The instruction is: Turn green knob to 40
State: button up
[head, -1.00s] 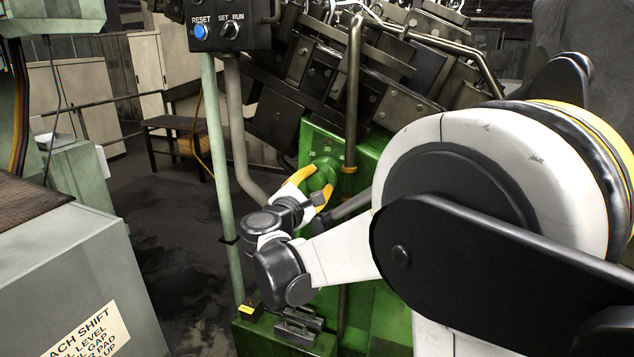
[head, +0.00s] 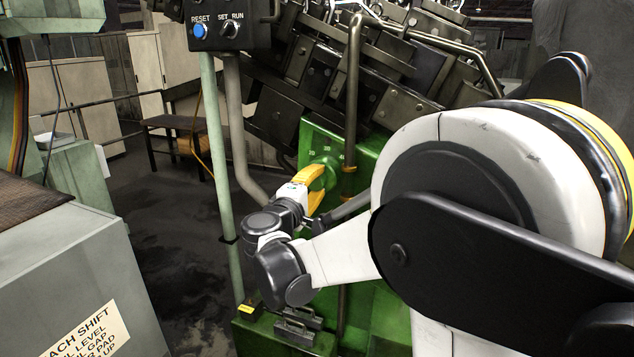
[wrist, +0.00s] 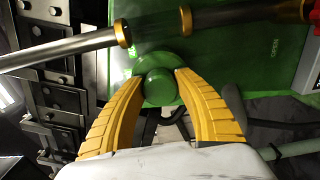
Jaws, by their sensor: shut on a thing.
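The green knob (wrist: 160,87) shows in the wrist view, with a round green disc behind it on the green panel (wrist: 240,65). My gripper (wrist: 161,84) has its two yellow fingers on either side of the knob, shut on it. In the head view, my gripper (head: 318,182) is at the green panel (head: 312,133), and its fingers hide most of the knob. Small pale dial numbers (head: 326,151) show above the knob; one looks like 30. The knob's exact setting cannot be read.
A vertical pipe (head: 353,100) runs just right of the knob. In the wrist view a metal rod (wrist: 65,47) with a brass collar crosses close to it. A control box (head: 229,26) with a blue RESET button hangs at upper left. Open floor (head: 180,220) lies left.

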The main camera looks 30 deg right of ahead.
jog(key=m, duration=0.4)
jog(key=shift+m, duration=2.5)
jog(key=shift+f, duration=0.1)
jog(key=o, duration=1.2)
jog(key=v, duration=1.2)
